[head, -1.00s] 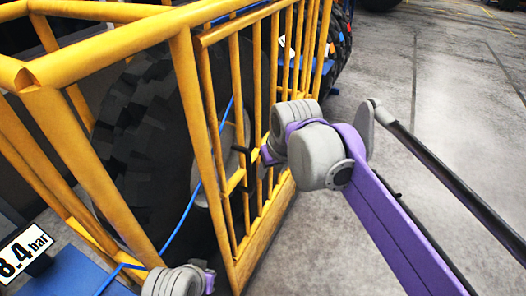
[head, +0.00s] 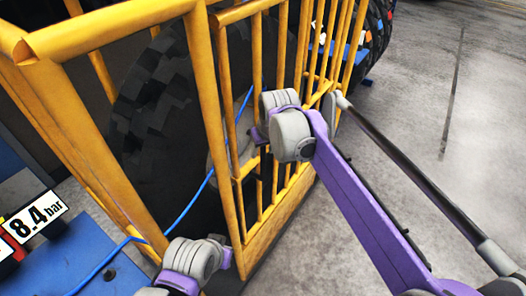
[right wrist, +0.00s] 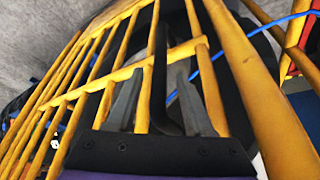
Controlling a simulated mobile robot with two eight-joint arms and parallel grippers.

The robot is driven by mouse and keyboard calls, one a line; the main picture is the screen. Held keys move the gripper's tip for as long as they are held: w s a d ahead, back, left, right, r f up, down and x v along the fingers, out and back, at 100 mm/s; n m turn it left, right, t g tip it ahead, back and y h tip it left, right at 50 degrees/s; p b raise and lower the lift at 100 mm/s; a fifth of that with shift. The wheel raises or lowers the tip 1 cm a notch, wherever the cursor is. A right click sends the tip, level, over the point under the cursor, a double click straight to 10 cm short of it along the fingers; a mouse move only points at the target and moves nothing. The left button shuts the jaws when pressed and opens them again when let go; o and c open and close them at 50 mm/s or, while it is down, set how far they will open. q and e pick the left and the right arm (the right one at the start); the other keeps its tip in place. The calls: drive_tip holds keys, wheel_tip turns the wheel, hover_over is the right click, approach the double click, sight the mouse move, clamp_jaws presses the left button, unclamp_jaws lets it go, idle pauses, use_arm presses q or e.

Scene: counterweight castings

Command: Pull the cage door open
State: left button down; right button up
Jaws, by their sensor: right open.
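The yellow barred cage door (head: 236,80) stands about in line with the cage post (head: 206,85) beside it; I see no clear opening. A black upright handle (head: 265,168) is on the door's bars. My right gripper (right wrist: 159,75) is at the handle. In the right wrist view its two grey fingers are apart, and the handle (right wrist: 160,105) runs between them with space on both sides. In the head view its fingers are mostly hidden behind my wrist. My left wrist shows at the bottom, below the cage door; its fingers do not show.
A large black tyre (head: 150,120) is inside the cage, with a blue hose (head: 190,205) running past it. A gauge sign reading 8.4 bar (head: 38,216) is at the lower left. Grey floor (head: 440,150) right of the cage is open.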

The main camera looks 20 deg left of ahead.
drive_tip(key=shift+w+a+f, duration=0.1)
drive_tip(key=shift+w+f, duration=0.1)
drive_tip(key=shift+f, duration=0.4)
clamp_jaws()
idle(1.1)
